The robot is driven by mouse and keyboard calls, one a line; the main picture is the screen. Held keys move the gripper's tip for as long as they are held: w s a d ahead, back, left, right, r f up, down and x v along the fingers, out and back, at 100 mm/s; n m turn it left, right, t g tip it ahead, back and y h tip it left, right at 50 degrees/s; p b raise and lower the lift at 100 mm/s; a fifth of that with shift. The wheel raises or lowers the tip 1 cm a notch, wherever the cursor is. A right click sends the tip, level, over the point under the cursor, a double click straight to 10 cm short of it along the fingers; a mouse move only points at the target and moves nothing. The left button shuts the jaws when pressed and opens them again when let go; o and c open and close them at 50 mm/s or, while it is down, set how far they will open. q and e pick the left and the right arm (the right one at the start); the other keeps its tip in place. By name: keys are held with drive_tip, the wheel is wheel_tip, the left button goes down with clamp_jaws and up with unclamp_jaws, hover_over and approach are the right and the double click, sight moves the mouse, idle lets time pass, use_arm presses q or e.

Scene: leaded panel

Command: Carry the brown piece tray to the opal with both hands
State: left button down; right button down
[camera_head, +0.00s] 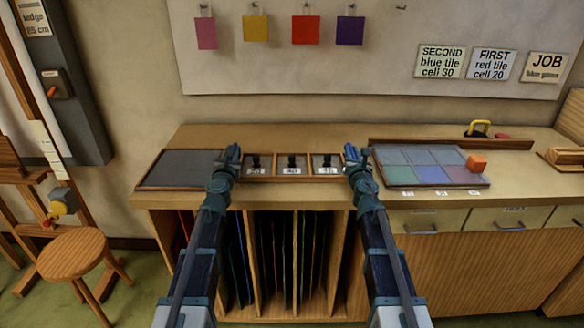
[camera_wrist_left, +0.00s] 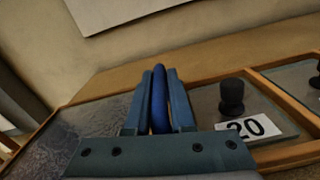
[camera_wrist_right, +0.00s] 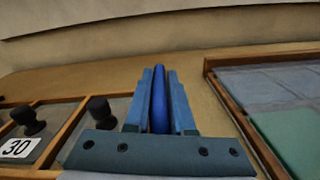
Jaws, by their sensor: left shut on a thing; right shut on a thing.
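Each cell holds a black-knobbed piece (camera_head: 291,162) and a white label; the left wrist view reads 20, the right wrist view reads 30. My left gripper (camera_head: 233,151) is at its left end, shut on a blue handle (camera_wrist_left: 159,92). My right gripper (camera_head: 353,152) is at its right end, shut on another blue handle (camera_wrist_right: 159,100). I cannot tell whether the tray is raised, nor which surface is the opal.
A dark framed panel (camera_head: 182,168) lies just left of the tray. A stool (camera_head: 72,254) stands left of the cabinet.

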use_arm(q)
drive_tip(key=shift+r, duration=0.1)
use_arm(e)
drive_tip(key=shift+r, duration=0.1)
